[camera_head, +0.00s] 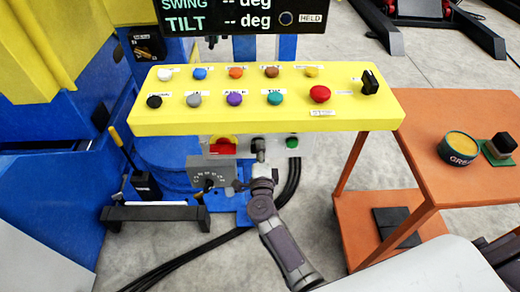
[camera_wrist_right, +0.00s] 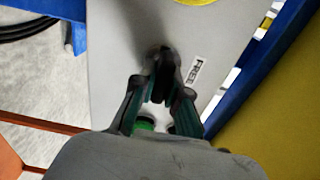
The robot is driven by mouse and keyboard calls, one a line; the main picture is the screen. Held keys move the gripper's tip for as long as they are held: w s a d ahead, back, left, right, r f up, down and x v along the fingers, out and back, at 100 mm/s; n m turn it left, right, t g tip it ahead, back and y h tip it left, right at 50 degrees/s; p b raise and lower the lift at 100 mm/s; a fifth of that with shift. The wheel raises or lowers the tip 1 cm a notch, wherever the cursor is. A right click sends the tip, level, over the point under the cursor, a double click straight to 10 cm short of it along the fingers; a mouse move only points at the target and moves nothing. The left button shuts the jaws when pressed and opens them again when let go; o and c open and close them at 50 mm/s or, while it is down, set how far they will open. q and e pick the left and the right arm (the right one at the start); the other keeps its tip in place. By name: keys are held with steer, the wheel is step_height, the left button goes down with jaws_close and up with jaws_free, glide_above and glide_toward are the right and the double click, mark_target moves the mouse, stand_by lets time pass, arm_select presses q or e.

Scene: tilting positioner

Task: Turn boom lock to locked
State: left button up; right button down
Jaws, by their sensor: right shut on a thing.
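The boom lock is a black knob (camera_wrist_right: 160,62) on a light grey panel face (camera_wrist_right: 118,50) in the right wrist view. A small label beside it reads FREE. My right gripper (camera_wrist_right: 160,82) is shut on this knob, its two fingers on either side of it. In the head view my right gripper (camera_head: 259,152) reaches up to the grey panel under the yellow console, and it hides most of the knob. The knob's exact angle is hard to tell. My left gripper is not in view.
A red and yellow rotary switch (camera_head: 223,146) and a green button (camera_head: 292,142) flank the knob. The yellow console (camera_head: 260,120) overhangs the panel. A grey dial box (camera_head: 210,172) is lower left. An orange cart (camera_head: 425,190) stands at right.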

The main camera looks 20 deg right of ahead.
steer(key=shift+f, duration=0.15)
steer(key=c, duration=1.2)
jaws_free()
